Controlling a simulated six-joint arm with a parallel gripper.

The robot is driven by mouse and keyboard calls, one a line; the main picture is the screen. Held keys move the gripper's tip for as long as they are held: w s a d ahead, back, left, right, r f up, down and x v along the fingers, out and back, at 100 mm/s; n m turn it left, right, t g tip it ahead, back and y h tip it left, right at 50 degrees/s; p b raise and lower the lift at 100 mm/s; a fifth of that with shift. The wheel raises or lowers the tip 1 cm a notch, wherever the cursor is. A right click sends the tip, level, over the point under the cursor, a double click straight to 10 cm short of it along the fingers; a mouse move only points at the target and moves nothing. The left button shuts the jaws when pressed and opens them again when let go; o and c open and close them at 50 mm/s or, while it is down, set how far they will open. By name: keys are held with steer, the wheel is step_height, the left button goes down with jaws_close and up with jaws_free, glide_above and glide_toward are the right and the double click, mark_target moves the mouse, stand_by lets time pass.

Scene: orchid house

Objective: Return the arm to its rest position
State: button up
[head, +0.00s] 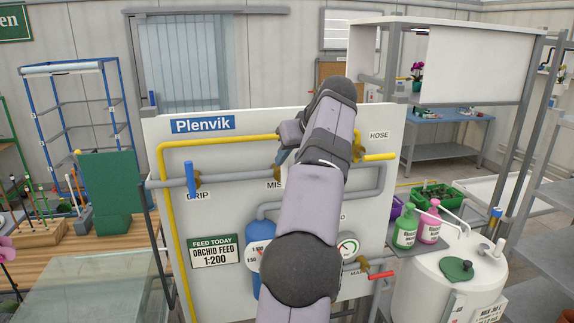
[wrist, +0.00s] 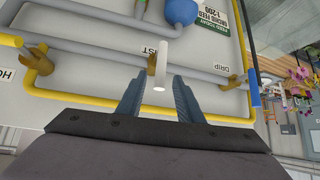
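My arm rises through the middle of the head view, in front of a white plumbing panel (head: 225,150) marked Plenvik. My gripper is mostly hidden behind my own arm in that view. In the wrist view my gripper (wrist: 157,82) is open, its two blue-grey fingers apart. A white valve lever (wrist: 161,62) at the mist valve stands out from the panel toward the camera, seen between the fingertips. I see a gap on each side of it, with no clear contact. How deep the lever sits between the fingers is hard to tell.
A blue drip lever (head: 188,180), yellow hose lever (head: 379,157) and red lever (head: 383,275) stick out from the panel. A yellow pipe (head: 165,220) runs along it.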

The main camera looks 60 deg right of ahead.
steer(key=shift+v, duration=0.8)
steer(key=w+a+f+n+g+y+b, duration=0.15)
steer(key=w+a+f, duration=0.25)
steer(key=a+f, duration=0.5)
steer(key=w+a+f+g+y+b, duration=0.15)
steer(key=w+a+f, duration=0.25)
steer(key=a+f, duration=0.45)
steer(key=w+a+f+g+y+b, duration=0.1)
steer(key=w+a+f+y, duration=0.1)
steer(key=w+a+f, duration=0.5)
steer(key=s+a+f+n+g+b, duration=0.1)
steer(key=s+a+f, duration=0.2)
steer(key=a+f, duration=0.4)
steer(key=s+a+f+n+b, duration=0.1)
steer(key=s+a+f, duration=0.35)
steer(key=a, duration=0.35)
steer(key=s+a+f+n+g+b, duration=0.2)
steer(key=s+a+f+n, duration=0.1)
steer(key=s+a+f, duration=0.7)
steer(key=shift+s+f+g, duration=0.3)
steer(key=shift+s+f, duration=0.2)
steer(key=shift+s, duration=0.45)
steer(key=shift+o, duration=0.2)
steer(key=shift+a, duration=0.1)
